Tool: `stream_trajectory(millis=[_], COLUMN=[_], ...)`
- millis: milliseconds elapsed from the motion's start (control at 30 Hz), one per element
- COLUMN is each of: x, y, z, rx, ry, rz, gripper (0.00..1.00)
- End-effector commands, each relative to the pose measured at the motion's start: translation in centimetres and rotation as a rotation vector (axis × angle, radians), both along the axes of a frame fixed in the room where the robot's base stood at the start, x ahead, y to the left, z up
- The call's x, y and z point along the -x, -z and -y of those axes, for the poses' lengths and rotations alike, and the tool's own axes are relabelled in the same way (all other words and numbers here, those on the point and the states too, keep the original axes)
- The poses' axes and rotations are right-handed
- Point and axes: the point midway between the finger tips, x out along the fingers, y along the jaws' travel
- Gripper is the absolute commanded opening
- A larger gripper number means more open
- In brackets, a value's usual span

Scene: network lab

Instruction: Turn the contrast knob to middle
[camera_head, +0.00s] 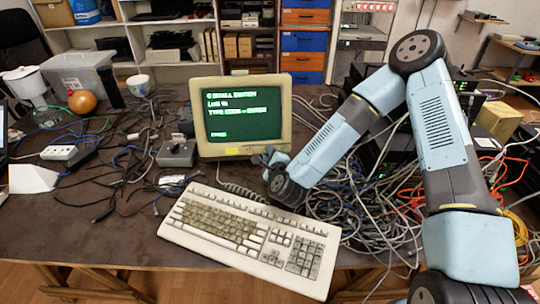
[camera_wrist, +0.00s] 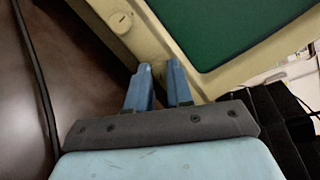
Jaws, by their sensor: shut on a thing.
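The old beige monitor (camera_head: 241,118) with a lit green screen stands at the middle of the desk. My gripper (camera_head: 270,157) is at its lower right corner. In the wrist view the two blue fingers of my gripper (camera_wrist: 162,68) reach the beige bezel (camera_wrist: 193,62) with a narrow gap between them. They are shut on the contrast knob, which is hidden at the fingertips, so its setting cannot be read. A round beige knob (camera_wrist: 120,22) with a small mark shows on the bezel, apart from the fingers.
A beige keyboard (camera_head: 250,237) lies in front of the monitor. A grey box with a knob (camera_head: 176,152) stands left of it. Tangled cables (camera_head: 350,205) cover the desk to the right, under my arm. The brown desk (camera_head: 110,245) is bare at the front left.

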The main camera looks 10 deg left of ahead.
Motion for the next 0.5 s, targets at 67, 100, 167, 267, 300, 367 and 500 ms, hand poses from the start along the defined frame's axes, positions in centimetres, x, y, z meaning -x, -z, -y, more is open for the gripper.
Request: stream_trajectory(millis=[67,100,167,267,300,367,500], x=[0.05,0.04,0.04,0.03,0.04,0.03,0.07], y=[0.12,0.13,0.11,0.11,0.12,0.13,0.08], z=[0.07,0.04,0.0,-0.04,-0.04,-0.03,-0.1], rx=[0.005,0.008,0.014,0.037,0.051,0.076,0.16], ry=[0.002,0.002,0.0,-0.008,-0.012,-0.02,-0.049], rz=[-0.002,-0.002,0.001,0.007,0.012,0.02,0.046], gripper=[0.0,0.0,0.0,0.0,0.0,0.0,0.0])
